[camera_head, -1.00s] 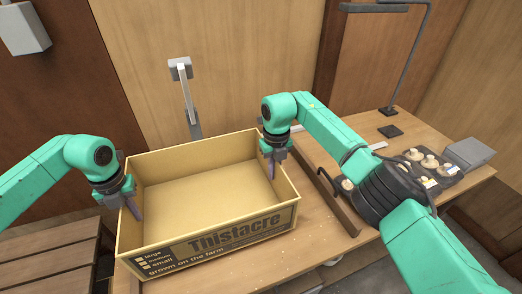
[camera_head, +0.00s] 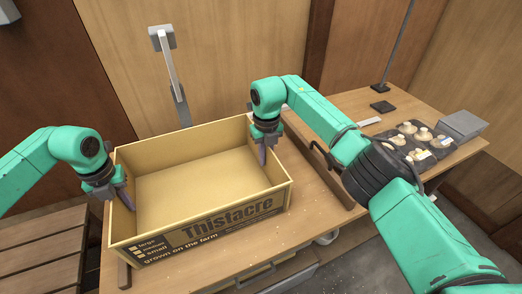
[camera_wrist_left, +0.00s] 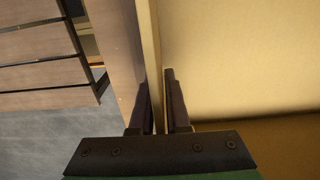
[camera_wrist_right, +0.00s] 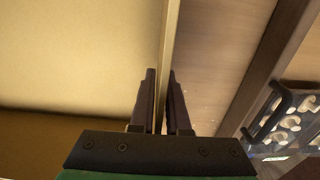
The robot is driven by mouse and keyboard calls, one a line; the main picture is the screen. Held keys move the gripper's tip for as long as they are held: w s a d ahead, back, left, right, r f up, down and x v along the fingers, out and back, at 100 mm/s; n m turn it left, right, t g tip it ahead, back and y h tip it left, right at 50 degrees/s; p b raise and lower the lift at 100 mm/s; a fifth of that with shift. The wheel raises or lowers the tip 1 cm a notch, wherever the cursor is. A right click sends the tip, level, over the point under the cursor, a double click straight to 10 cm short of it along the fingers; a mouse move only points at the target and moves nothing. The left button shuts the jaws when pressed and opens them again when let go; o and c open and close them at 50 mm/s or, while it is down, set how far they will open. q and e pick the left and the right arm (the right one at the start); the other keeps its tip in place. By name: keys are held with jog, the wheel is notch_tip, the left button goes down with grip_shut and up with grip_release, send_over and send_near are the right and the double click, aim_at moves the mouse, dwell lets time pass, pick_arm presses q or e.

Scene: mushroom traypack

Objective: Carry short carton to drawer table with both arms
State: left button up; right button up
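The short carton (camera_head: 207,232) is a yellow, open, empty box marked "Thistacre" at the left end of the wooden table. My left gripper (camera_head: 124,196) has its fingers on both sides of the carton's left wall; the left wrist view shows the wall (camera_wrist_left: 152,50) between the fingers (camera_wrist_left: 162,100). My right gripper (camera_head: 262,148) likewise straddles the right wall; the right wrist view shows that wall (camera_wrist_right: 170,40) between the fingers (camera_wrist_right: 160,100). Both grippers look closed on the walls. Whether the carton's base touches the table is hidden.
A slatted wooden table (camera_head: 45,250) stands at the left, apart from this table. A dark tray of mushrooms (camera_head: 392,146) and a grey box (camera_head: 462,125) sit at the right. A dark rail (camera_head: 322,172) lies right of the carton, and a grey post (camera_head: 172,75) stands behind it.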

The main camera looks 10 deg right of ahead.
pick_arm(q)
jog(key=shift+o, duration=0.8)
jog(key=shift+w+r, duration=0.1)
pick_arm(e)
jog(key=shift+o, duration=0.9)
jog(key=shift+w+r, duration=0.1)
pick_arm(q)
jog(key=shift+r, duration=0.1)
notch_tip(320, 180, up, 12)
jog(key=shift+f, duration=0.25)
jog(key=shift+r, duration=0.2)
pick_arm(e)
jog(key=shift+r, duration=0.15)
notch_tip(320, 180, up, 12)
jog(key=shift+f, duration=0.1)
